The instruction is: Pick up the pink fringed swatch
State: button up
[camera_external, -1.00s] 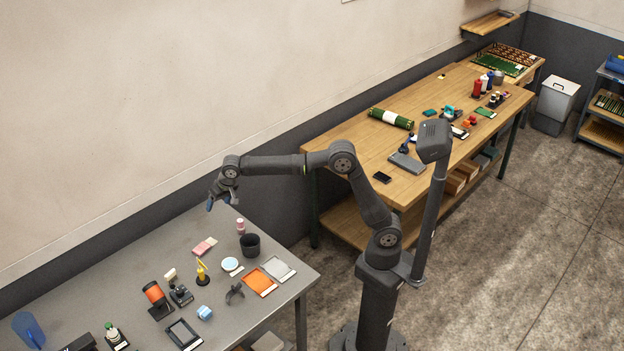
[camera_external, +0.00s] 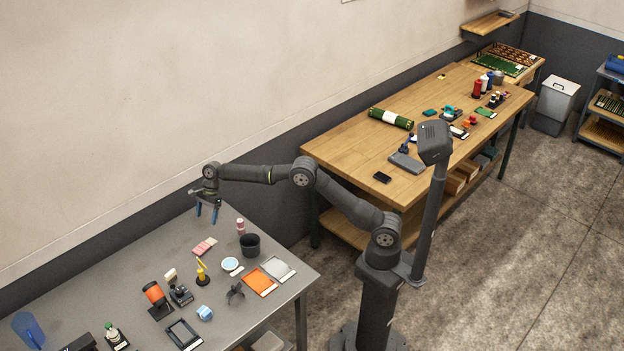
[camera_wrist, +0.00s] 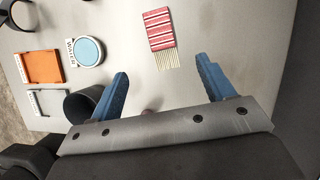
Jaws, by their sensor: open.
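The pink fringed swatch (camera_external: 205,247) lies flat on the grey table in the external view. In the wrist view the swatch (camera_wrist: 161,34) shows red, pink and white stripes with a pale fringe on its near edge. My gripper (camera_external: 207,220) is above the table, beyond the swatch toward the wall, with its blue fingers pointing down.
A black cup (camera_external: 250,245) and a small pink bottle (camera_external: 241,226) stand right of the swatch. A light blue round dish (camera_external: 230,264), a yellow object (camera_external: 202,270) and orange swatch (camera_external: 260,281) lie nearer the camera. The grey table (camera_external: 165,245) is clear left of the swatch.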

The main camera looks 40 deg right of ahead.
aim_at(202, 247)
jog(key=x, duration=1.4)
jog(key=shift+a+f, duration=0.2)
jog(key=shift+a, duration=0.05)
jog(key=c, duration=1.1)
